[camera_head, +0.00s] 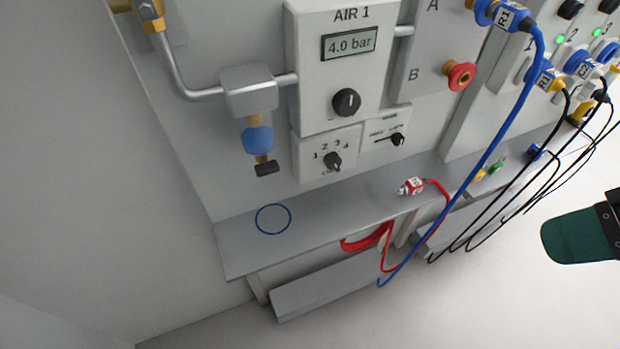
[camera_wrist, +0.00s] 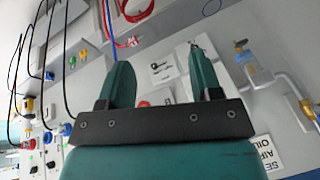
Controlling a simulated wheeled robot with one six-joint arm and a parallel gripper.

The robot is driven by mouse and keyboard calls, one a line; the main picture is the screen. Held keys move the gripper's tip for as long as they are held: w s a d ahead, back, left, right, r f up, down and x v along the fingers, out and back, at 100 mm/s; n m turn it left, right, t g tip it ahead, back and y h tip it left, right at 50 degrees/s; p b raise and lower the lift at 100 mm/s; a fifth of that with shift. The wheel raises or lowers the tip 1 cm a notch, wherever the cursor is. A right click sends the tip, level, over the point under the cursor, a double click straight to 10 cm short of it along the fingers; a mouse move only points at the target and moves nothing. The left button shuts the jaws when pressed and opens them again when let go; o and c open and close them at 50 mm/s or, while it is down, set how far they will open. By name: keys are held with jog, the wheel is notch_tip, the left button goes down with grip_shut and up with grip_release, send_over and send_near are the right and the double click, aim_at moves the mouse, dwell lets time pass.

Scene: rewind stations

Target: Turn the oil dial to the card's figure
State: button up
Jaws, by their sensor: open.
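The oil dial (camera_head: 333,161) is a small black knob on a white plate with the figures 1 to 4 around it, below the AIR 1 unit in the head view. I cannot read its pointer clearly. A white card (camera_wrist: 265,152) in the wrist view shows "SET", "AIR" and "OIL"; it is cut off and its figures are not visible. My gripper (camera_wrist: 160,62) has its two green fingers spread apart with nothing between them. In the head view its green end (camera_head: 582,236) is at the far right, well away from the oil dial.
The AIR 1 unit (camera_head: 336,60) reads 4.0 bar above a larger black knob (camera_head: 346,102). A second small dial (camera_head: 397,139) is right of the oil dial. A red button (camera_head: 460,76), a blue hose (camera_head: 487,160) and black cables hang right. A shelf (camera_head: 330,222) juts out below.

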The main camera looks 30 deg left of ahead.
jog(key=w+a+f+n+t+y+b, duration=0.1)
jog(key=w+a+f+t+b, duration=0.25)
jog(key=f+b, duration=0.5)
jog(key=w+a+f+n+t+y+b, duration=0.1)
jog(key=w+a+f+t+b, duration=0.2)
jog(key=f+b, duration=0.5)
jog(key=n+t+y+b, duration=0.4)
jog(key=n+y, duration=0.2)
jog(key=y, duration=0.1)
send_near(337, 168)
jog(key=p+x, duration=0.7)
jog(key=x, duration=0.1)
jog(key=shift+w+r+p, duration=0.1)
jog(key=shift+r+p, duration=0.1)
jog(key=shift+p, duration=0.1)
jog(key=shift+w+a+f+p, duration=0.3)
jog(key=shift+w+a+p, duration=0.2)
jog(key=shift+a+p, duration=0.2)
